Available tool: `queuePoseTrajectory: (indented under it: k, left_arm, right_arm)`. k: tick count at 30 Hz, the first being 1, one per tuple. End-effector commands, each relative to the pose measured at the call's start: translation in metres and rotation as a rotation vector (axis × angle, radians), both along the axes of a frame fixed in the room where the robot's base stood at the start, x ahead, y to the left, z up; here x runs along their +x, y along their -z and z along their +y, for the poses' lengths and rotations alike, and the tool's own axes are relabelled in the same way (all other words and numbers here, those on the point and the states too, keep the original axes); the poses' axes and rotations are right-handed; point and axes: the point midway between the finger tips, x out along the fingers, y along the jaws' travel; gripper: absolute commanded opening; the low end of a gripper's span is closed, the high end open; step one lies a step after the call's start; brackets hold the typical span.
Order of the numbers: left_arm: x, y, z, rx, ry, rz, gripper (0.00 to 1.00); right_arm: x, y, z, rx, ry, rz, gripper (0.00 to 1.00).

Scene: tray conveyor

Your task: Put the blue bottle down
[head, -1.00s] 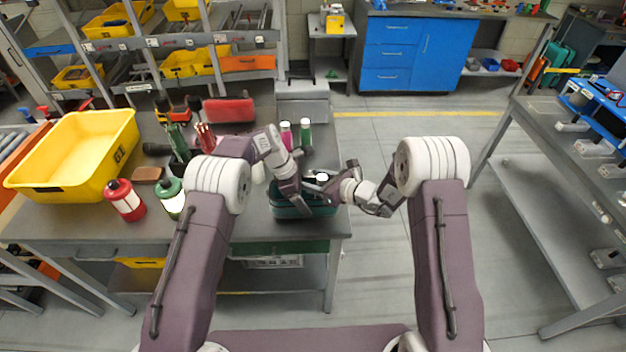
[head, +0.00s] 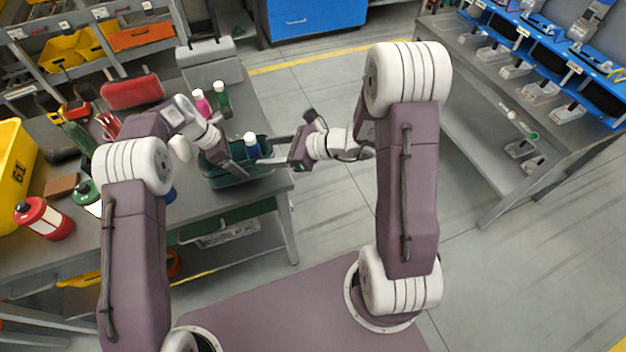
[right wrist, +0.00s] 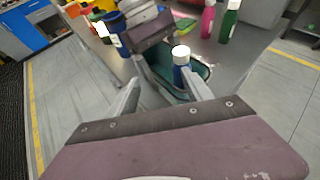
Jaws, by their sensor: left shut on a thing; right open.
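The blue bottle (head: 251,147) has a white cap and stands roughly upright at the teal bin (head: 235,179) on the grey bench. It also shows in the right wrist view (right wrist: 182,65), its lower part hidden by a finger. I cannot tell whether the bottle's base touches the bin floor. My right gripper (head: 276,152) is open and empty, just right of the bottle, its fingers pointing at it.
A pink bottle (head: 202,103) and a green bottle (head: 222,98) stand behind the bin. A red canister (head: 43,218), a yellow crate (head: 12,185) and a red case (head: 132,92) are further left on the bench. The floor right of the bench is clear.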

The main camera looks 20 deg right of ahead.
Motion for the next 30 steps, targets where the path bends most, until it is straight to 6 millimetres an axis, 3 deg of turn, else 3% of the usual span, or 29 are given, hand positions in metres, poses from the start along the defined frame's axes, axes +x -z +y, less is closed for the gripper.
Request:
queuePoseTrajectory:
  k: [3, 5, 7, 10, 13, 18, 22, 30]
  left_arm:
    - [0.000, 0.001, 0.000, 0.001, -0.001, 0.000, 0.31]
    - [0.000, 0.001, 0.000, 0.001, -0.001, 0.000, 0.31]
    - [0.000, 0.001, 0.000, 0.001, -0.001, 0.000, 0.31]
    - [0.000, 0.001, 0.000, 0.001, 0.000, 0.000, 0.31]
    - [0.000, 0.001, 0.000, 0.001, 0.000, 0.001, 0.31]
    - [0.000, 0.001, 0.000, 0.001, 0.000, 0.001, 0.31]
    - [0.000, 0.001, 0.000, 0.000, 0.000, 0.001, 0.31]
    - [0.000, 0.000, 0.000, 0.000, 0.000, 0.000, 0.31]
  right_arm:
    - [-0.065, 0.011, 0.027, -0.212, -0.336, -0.031, 0.59]
    - [-0.104, 0.021, 0.028, -0.359, -0.549, -0.067, 0.59]
    - [-0.142, 0.032, 0.017, -0.534, -0.795, -0.127, 0.59]
    - [-0.178, 0.043, -0.014, -0.782, -1.129, -0.244, 0.59]
    - [-0.190, 0.045, -0.046, -0.997, -1.408, -0.375, 0.59]
    - [-0.185, 0.039, -0.079, -1.235, -1.711, -0.554, 0.59]
    - [-0.181, 0.036, -0.087, -1.301, -1.801, -0.613, 0.59]
    - [-0.180, 0.036, -0.088, -1.308, -1.812, -0.618, 0.59]
